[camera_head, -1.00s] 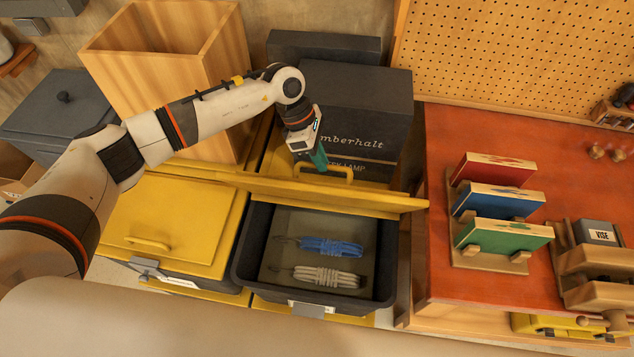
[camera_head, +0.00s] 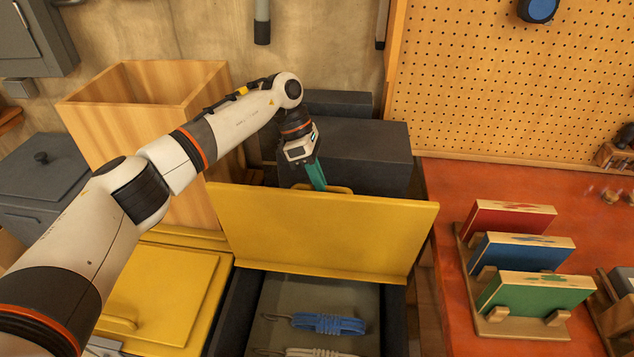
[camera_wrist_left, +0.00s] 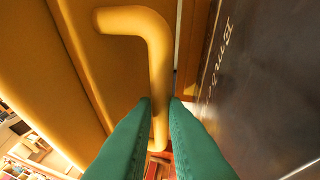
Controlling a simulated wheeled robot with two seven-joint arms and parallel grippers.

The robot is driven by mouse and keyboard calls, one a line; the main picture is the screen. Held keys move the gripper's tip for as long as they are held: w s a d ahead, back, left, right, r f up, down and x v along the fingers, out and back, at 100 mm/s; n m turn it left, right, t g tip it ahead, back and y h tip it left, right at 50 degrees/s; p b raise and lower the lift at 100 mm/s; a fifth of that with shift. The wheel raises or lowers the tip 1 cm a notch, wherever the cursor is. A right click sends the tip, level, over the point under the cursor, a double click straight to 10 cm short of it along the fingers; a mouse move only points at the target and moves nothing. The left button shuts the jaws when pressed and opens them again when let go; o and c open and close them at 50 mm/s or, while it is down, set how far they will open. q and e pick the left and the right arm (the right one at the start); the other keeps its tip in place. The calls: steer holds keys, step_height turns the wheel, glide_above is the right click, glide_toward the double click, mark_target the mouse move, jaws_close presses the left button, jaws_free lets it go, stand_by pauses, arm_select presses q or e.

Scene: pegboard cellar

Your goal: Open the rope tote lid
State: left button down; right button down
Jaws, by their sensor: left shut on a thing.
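The rope tote (camera_head: 242,305) is a dark box at the bottom centre of the head view. Its yellow lid (camera_head: 325,235) stands raised along the back edge, with its broad underside facing me. A blue rope coil (camera_head: 328,324) and a pale rope coil (camera_head: 318,352) lie inside. My left gripper (camera_head: 321,187) reaches over behind the lid's top edge. Its green fingers are shut on the lid's yellow handle (camera_wrist_left: 155,65), seen in the left wrist view. Most of the handle is hidden by the lid in the head view. My right gripper is not in view.
A dark box (camera_head: 370,150) stands close behind the lid. A tall wooden bin (camera_head: 130,125) is at the back left. A yellow-lidded tote (camera_head: 165,295) adjoins on the left. At right, a red bench (camera_head: 455,190) holds a rack of red, blue and green blocks.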

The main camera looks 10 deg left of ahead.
arm_select(q)
steer(key=c, duration=1.5)
jaws_free()
steer(key=shift+f, duration=0.1)
steer(key=shift+o, duration=0.2)
steer(key=b+v, duration=0.2)
steer(key=v, duration=1)
